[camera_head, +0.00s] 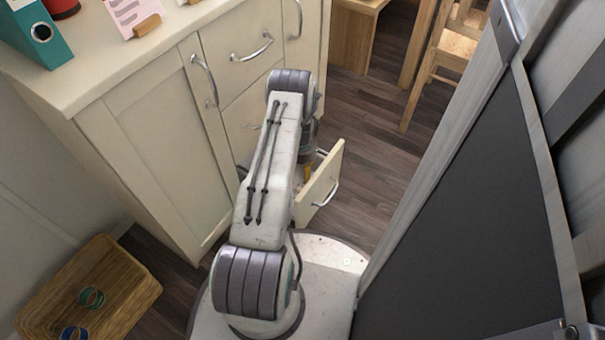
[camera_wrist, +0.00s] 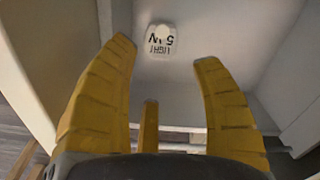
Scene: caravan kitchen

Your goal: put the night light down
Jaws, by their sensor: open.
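The night light (camera_wrist: 161,40) is a small white piece with dark lettering, seen upside down in the wrist view. It rests on the pale floor of the open drawer (camera_head: 320,187). My gripper (camera_wrist: 165,58) has its yellow fingers spread wide, with the light beyond the fingertips and between their lines. No finger appears to touch it. In the head view only a bit of yellow finger (camera_head: 309,172) shows beside my arm, over the drawer. The night light is hidden there by my arm and the drawer front.
The cream cabinet (camera_head: 155,150) stands left of my arm, with a teal binder (camera_head: 35,32) and cards on its counter. A wicker stool (camera_head: 88,290) with rings on it is at lower left. A dark panel (camera_head: 470,220) stands close on the right. Wooden floor (camera_head: 375,130) is clear beyond the drawer.

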